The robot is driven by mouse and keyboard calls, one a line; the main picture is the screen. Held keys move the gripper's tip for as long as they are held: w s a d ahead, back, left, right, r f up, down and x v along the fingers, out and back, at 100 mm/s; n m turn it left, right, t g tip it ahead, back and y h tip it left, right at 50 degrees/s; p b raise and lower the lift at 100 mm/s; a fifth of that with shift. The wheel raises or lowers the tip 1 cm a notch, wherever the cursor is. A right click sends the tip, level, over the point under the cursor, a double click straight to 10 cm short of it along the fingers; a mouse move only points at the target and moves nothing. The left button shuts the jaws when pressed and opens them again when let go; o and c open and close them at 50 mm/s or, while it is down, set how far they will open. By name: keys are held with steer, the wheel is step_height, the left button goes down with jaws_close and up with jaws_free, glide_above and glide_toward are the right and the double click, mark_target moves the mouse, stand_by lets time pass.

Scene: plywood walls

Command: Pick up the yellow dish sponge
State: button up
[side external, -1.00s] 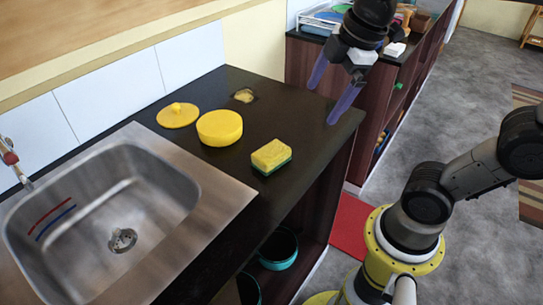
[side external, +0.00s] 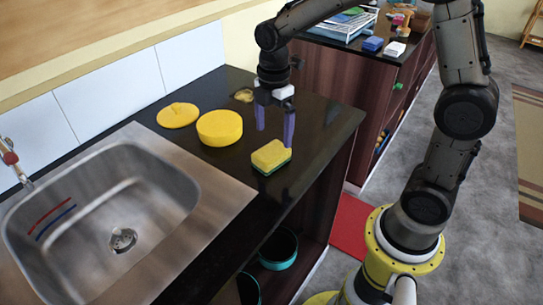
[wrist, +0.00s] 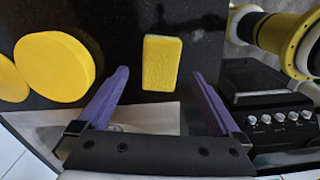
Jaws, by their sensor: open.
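The yellow dish sponge (side external: 271,156) has a green underside and lies on the black countertop near its front edge, right of the sink. My gripper (side external: 275,137) is open and empty, with purple fingers pointing down just behind and above the sponge. In the wrist view the sponge (wrist: 162,63) lies ahead of the gap between the fingertips of my gripper (wrist: 160,75), nearer the middle than either finger. The fingers do not appear to touch it.
A round yellow container (side external: 220,128) stands left of the sponge, with a yellow lid (side external: 177,115) beyond it. The steel sink (side external: 110,215) is at left. A second counter with a tray (side external: 340,25) stands behind. The counter right of the sponge is clear.

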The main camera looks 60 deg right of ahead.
mark_target(272, 151)
steer(key=shift+a+f, duration=0.2)
steer(key=shift+f, duration=1.55)
steer(key=shift+a+f, duration=0.2)
steer(key=shift+f, duration=1.55)
steer(key=c, duration=1.3)
steer(key=shift+r, duration=0.1)
steer(key=shift+r, duration=0.55)
steer(key=s+r, duration=1.1)
steer(key=s, duration=0.3)
steer(key=shift+r, duration=0.35)
